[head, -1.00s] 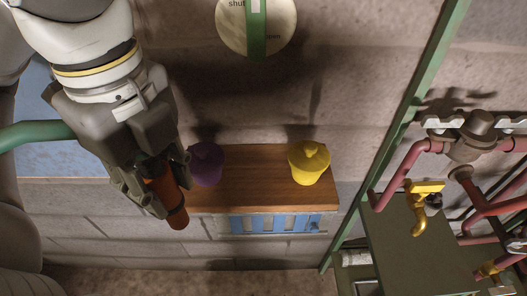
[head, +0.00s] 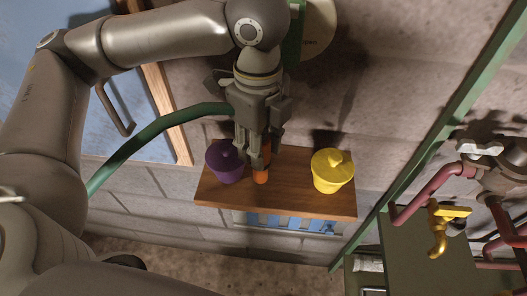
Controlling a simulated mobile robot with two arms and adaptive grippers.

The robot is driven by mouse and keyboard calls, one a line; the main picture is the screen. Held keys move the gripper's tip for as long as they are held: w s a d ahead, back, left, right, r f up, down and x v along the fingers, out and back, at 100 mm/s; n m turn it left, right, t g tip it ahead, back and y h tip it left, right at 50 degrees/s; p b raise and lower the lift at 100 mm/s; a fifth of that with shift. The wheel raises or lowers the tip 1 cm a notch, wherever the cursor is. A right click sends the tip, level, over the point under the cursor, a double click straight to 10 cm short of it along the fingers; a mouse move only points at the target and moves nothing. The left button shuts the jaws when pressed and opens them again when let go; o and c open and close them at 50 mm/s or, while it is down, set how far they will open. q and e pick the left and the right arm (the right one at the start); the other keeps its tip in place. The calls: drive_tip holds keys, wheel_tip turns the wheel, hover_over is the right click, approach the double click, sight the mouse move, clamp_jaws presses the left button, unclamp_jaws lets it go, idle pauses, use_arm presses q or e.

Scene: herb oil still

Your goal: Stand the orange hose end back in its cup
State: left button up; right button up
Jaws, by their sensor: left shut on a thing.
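My left gripper (head: 259,152) points down over the wooden shelf (head: 290,202), shut on the orange hose end (head: 261,177). The hose end hangs roughly upright, and its lower tip shows below the fingers. I cannot tell whether the tip touches the shelf. A purple cup (head: 222,165) with a knobbed top stands just left of the gripper. A yellow cup (head: 330,173) with a similar top stands to the right. No separate orange cup shows; the gripper hides part of the shelf. My right gripper is not in view.
A green hose (head: 150,138) curves from the lower left to the gripper. Pink pipes and a yellow tap (head: 440,228) stand at the right, beyond a green post (head: 440,120). Shelf between gripper and yellow cup is bare.

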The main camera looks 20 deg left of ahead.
sight(262, 177)
use_arm(q)
drive_tip(key=f, duration=0.2)
drive_tip(key=w+f, duration=0.1)
drive_tip(key=f, duration=0.1)
drive_tip(key=shift+d+f, duration=0.15)
drive_tip(key=shift+s, duration=0.1)
drive_tip(key=shift+f, duration=0.1)
drive_tip(key=o, duration=1.1)
drive_tip(key=shift+c, duration=0.2)
